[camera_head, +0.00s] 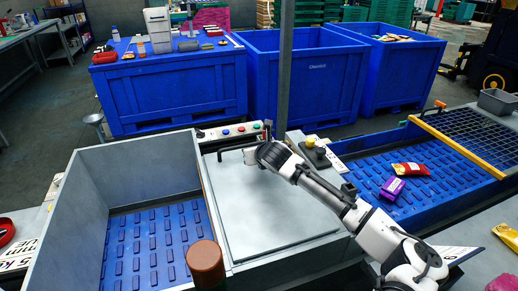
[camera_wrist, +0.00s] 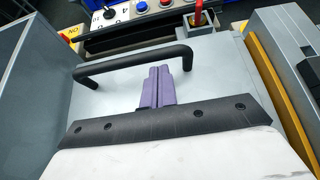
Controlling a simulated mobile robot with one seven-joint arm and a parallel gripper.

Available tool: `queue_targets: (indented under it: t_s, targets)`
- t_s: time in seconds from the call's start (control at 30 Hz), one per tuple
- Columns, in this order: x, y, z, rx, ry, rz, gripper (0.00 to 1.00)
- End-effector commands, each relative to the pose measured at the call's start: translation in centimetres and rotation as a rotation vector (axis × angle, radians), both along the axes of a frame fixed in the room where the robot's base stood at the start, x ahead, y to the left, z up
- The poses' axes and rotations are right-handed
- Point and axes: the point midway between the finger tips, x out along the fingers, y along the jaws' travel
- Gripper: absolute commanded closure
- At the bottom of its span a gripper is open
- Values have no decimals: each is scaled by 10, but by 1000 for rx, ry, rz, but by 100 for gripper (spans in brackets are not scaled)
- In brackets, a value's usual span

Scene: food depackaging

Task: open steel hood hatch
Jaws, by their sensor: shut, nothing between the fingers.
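The steel hood hatch (camera_head: 275,215) is a flat grey panel between two blue conveyor sections, and it lies closed. Its black bar handle (camera_head: 232,149) is at the far edge in the head view. In the wrist view the handle (camera_wrist: 130,62) spans the upper left of the panel (camera_wrist: 225,75). My gripper (camera_wrist: 158,70) has purple fingers that are pressed together and empty. Their tips appear just on the near side of the bar, towards its right end. I cannot tell whether they touch it. In the head view the fingers are hidden behind my wrist.
A control strip with coloured buttons (camera_head: 232,131) runs behind the hatch, near a grey post (camera_head: 285,75). A grey-walled bin (camera_head: 128,165) is on the left. A brown cylinder (camera_head: 205,262) stands at the hatch's near left. Purple (camera_head: 392,188) and red (camera_head: 410,169) packages lie on the right conveyor.

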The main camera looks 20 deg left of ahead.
Motion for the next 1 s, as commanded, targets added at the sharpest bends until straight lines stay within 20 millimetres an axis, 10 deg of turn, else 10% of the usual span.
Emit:
queue_targets:
  t_s: [0.67,1.0]
  targets:
    - [6,4,-2,22,-30,-1,100]
    - [-4,-3,52,180,-274,1,100]
